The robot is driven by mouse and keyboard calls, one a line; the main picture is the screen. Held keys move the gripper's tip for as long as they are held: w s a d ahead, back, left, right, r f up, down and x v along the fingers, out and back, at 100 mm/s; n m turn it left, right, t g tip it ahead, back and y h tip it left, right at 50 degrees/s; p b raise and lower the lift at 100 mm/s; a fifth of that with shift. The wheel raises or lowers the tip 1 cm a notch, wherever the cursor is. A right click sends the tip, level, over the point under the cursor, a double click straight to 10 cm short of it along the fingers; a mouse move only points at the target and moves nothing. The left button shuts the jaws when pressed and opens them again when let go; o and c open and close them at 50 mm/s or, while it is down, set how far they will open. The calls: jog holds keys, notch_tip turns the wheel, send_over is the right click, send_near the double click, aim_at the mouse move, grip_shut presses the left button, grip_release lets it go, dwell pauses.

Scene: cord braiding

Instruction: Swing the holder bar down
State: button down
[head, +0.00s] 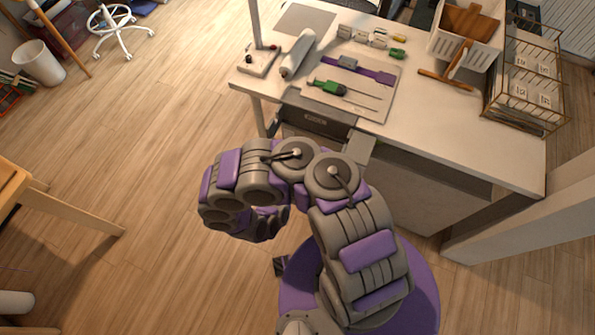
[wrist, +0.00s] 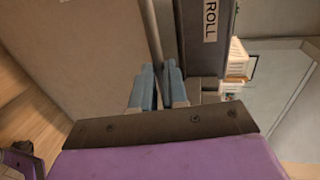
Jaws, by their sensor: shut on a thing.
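In the wrist view, a thin grey bar (wrist: 153,45), which looks like the holder bar, runs from the top edge down between the blue fingertips of my gripper (wrist: 158,88). The fingers are shut on it, one on each side; the contact itself is partly hidden behind the dark finger mount. The bar's far end is out of view. In the head view my folded arm hides the gripper, and I cannot make out the held bar there.
A dark unit labelled "ROLL" (wrist: 205,45) is close right of the bar; a dark drawer front (head: 318,121) shows under the white worktop (head: 430,120). A green-handled tool (head: 326,87) lies on a board there.

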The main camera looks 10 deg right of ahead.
jog(key=shift+f+t+b, duration=0.2)
jog(key=shift+t+b, duration=0.1)
jog(key=shift+b, duration=0.15)
jog(key=c, duration=1.1)
grip_release()
jog(key=shift+c, duration=0.2)
jog(key=p+v, duration=0.5)
jog(key=v, duration=1.2)
jog(key=shift+a+f+p, duration=0.2)
jog(key=shift+a+p, duration=0.05)
jog(key=shift+p, duration=0.15)
